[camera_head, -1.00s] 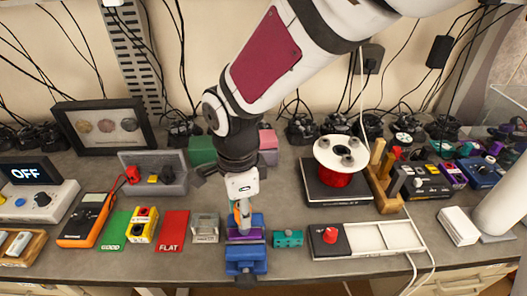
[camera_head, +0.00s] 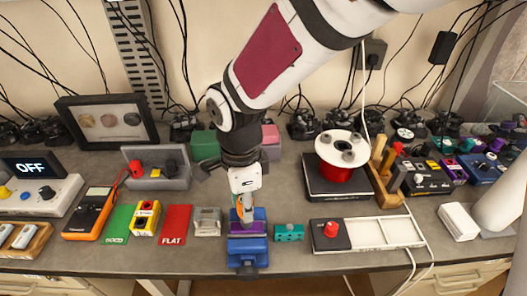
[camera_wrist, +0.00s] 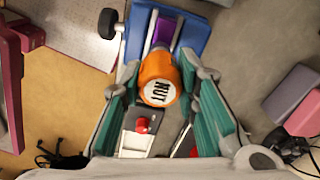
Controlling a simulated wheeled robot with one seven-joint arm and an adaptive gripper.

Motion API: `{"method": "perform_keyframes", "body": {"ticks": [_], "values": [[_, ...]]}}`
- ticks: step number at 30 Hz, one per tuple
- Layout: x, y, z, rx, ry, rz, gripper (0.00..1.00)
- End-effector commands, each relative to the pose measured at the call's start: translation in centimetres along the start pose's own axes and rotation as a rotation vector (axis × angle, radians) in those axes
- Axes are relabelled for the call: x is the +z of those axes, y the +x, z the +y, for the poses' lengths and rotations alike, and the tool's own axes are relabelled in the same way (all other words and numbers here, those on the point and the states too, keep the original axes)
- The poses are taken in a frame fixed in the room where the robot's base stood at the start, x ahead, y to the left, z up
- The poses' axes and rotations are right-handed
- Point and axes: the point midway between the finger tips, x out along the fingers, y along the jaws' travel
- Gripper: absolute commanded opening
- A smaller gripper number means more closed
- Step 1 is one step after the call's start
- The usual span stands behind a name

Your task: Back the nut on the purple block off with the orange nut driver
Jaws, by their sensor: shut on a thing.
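My gripper (camera_head: 244,200) is shut on the orange nut driver (camera_head: 247,213), whose round end marked NUT faces the camera in the wrist view (camera_wrist: 158,83). The green finger pads press on it from both sides. The purple block (camera_head: 247,228) sits in the blue vise (camera_head: 248,248), at the front edge of the bench. In the wrist view the purple block (camera_wrist: 161,35) shows between the blue vise parts (camera_wrist: 138,35). The driver stands above the block. Its socket end and the nut are hidden, so I cannot tell whether they touch.
A teal block (camera_head: 288,232) lies right of the vise, and a grey holder (camera_head: 208,222) stands left of it. A red FLAT card (camera_head: 175,225) lies further left. A white tray with a red knob (camera_head: 368,233) lies to the right. A red spool (camera_head: 336,173) stands behind.

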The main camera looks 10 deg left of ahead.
Motion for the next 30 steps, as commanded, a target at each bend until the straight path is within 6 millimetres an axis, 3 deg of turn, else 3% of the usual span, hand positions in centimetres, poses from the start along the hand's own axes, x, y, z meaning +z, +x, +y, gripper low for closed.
{"method": "perform_keyframes", "body": {"ticks": [30], "values": [[0.05, 0.58, 0.01, 0.0, 0.0, 0.0, 0.04]]}}
